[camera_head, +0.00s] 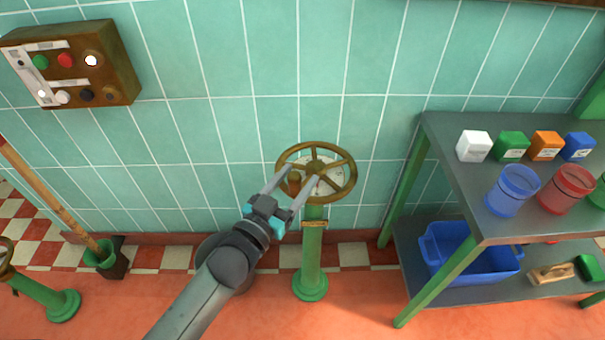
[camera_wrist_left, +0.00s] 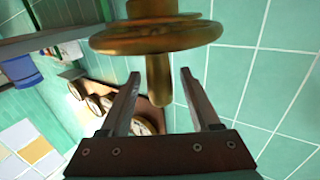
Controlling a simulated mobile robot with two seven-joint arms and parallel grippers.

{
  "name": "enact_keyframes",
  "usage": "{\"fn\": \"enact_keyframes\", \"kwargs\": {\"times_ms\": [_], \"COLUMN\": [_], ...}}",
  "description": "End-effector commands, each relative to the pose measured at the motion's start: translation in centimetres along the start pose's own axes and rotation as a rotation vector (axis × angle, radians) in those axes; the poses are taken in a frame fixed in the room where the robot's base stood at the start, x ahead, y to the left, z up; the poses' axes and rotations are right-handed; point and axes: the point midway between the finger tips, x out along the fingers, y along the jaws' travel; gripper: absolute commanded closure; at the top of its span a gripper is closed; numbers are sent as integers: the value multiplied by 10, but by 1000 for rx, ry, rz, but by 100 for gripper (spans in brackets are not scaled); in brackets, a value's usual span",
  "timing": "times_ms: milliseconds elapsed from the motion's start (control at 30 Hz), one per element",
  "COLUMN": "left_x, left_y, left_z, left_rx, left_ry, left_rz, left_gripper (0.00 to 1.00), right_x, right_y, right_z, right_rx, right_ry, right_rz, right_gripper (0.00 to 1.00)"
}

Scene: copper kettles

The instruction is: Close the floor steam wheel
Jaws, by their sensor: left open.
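The floor steam wheel (camera_head: 346,186) is a brass handwheel on top of a green floor pedestal (camera_head: 311,262), with a pale round dial under its spokes. My left gripper (camera_head: 302,170) is open over the near left part of the wheel, its fingers on either side of the wheel's upright brass knob (camera_head: 294,184). In the left wrist view the wheel rim (camera_wrist_left: 155,36) is at the top, and the knob (camera_wrist_left: 159,82) points down between the open fingertips (camera_wrist_left: 160,73). I see gaps on both sides of the knob. My right gripper is not in view.
A grey shelf table (camera_head: 450,150) with green legs stands at the right, carrying small boxes and cups, with a blue bin (camera_head: 465,258) below. A brown control box (camera_head: 115,60) hangs on the tiled wall. Another green pedestal (camera_head: 42,297) stands at the lower left.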

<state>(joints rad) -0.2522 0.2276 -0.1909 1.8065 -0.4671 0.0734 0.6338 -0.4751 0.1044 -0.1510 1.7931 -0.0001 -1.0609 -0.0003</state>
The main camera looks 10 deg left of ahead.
Motion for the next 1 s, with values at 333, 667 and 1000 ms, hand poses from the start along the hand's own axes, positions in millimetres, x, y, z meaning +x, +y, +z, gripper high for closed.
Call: {"fn": "enact_keyframes", "kwargs": {"times_ms": [333,667,1000], "left_x": [27,28,28], "left_y": [0,0,0], "left_z": [1,0,0], "left_rx": [-1,0,0], "left_ry": [-2,-1,-1], "left_rz": [0,0,0], "left_gripper": [37,40,78], "right_x": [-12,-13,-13], "right_y": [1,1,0], "right_z": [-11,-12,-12], "right_rx": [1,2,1], "right_ry": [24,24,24], "right_rz": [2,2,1], "right_gripper": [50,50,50]}}
